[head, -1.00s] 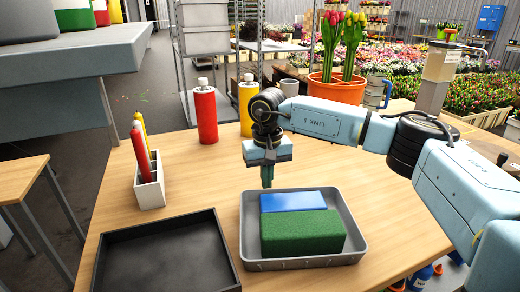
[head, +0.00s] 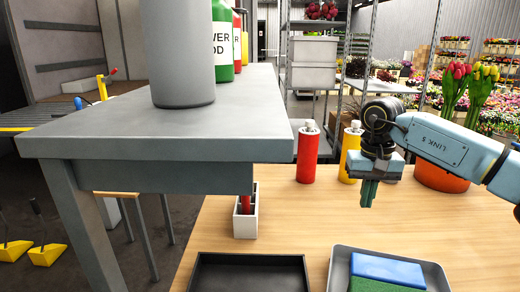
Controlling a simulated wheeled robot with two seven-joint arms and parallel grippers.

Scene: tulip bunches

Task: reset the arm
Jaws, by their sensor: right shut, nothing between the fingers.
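My right arm comes in from the right in the head view. Its gripper (head: 369,192) points down above the wooden table, shut and empty. It hangs over the area behind the grey tray (head: 340,268), which holds a blue block (head: 388,270) and a green block (head: 375,286). The gripper appears apart from both blocks. The tray's front part is cut off by the lower picture edge. My left gripper is not in view.
A grey raised table (head: 200,118) with bottles fills the left. A red bottle (head: 308,155), a yellow bottle (head: 349,155) and an orange pot (head: 440,177) of tulips stand behind the gripper. A black tray (head: 250,261) and white holder (head: 246,222) are at front.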

